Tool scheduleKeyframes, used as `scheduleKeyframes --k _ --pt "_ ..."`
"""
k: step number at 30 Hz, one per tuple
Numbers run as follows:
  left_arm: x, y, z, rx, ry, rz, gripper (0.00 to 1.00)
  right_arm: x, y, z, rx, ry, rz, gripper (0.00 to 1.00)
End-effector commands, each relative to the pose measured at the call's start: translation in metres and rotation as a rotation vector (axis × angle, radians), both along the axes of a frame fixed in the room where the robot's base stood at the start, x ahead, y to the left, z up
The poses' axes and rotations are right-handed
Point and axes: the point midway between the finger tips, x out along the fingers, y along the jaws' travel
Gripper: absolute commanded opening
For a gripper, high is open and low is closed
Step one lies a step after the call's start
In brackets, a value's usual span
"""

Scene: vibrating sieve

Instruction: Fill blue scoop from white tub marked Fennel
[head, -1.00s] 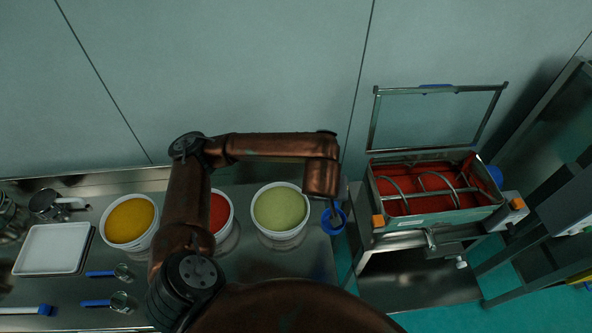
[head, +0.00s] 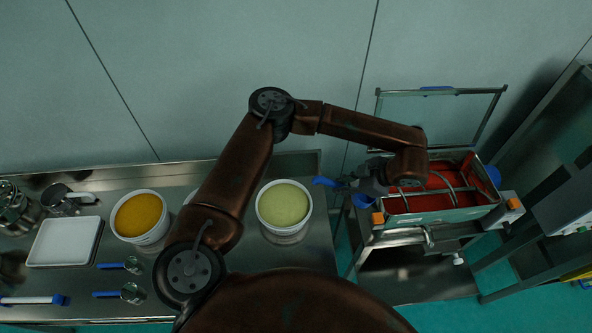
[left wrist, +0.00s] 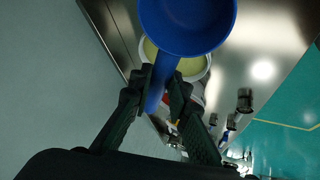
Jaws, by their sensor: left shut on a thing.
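My left gripper (head: 362,182) is shut on the handle of the blue scoop (head: 325,182), near the left end of the red-filled machine. The left wrist view shows the scoop's round blue bowl (left wrist: 188,22) beyond the fingers (left wrist: 163,90); no contents show. A white tub with pale green powder (head: 283,206) stands on the steel table, left of and apart from the gripper. It shows partly behind the scoop in the left wrist view (left wrist: 200,68). A white tub with yellow-orange powder (head: 140,216) stands further left. No tub marking is readable. My right gripper is out of view.
The steel table (head: 312,250) also holds a white tray (head: 64,242), small blue-handled tools (head: 120,266) and metal vessels (head: 62,200). The machine's trough (head: 435,214) has its lid frame (head: 440,92) raised behind it. My left arm hides most of the tub between yellow and green.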

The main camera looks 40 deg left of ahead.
Motion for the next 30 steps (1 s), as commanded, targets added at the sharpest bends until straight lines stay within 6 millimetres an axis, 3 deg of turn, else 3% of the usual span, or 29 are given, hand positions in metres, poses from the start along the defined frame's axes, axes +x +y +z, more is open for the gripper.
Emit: scheduleKeyframes --k 21,30 --pt "0.016 0.026 0.002 0.060 0.101 1.441 0.00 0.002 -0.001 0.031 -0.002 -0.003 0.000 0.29" --pt "0.018 0.035 -0.001 0.050 0.150 1.841 0.00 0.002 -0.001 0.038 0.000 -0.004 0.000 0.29"
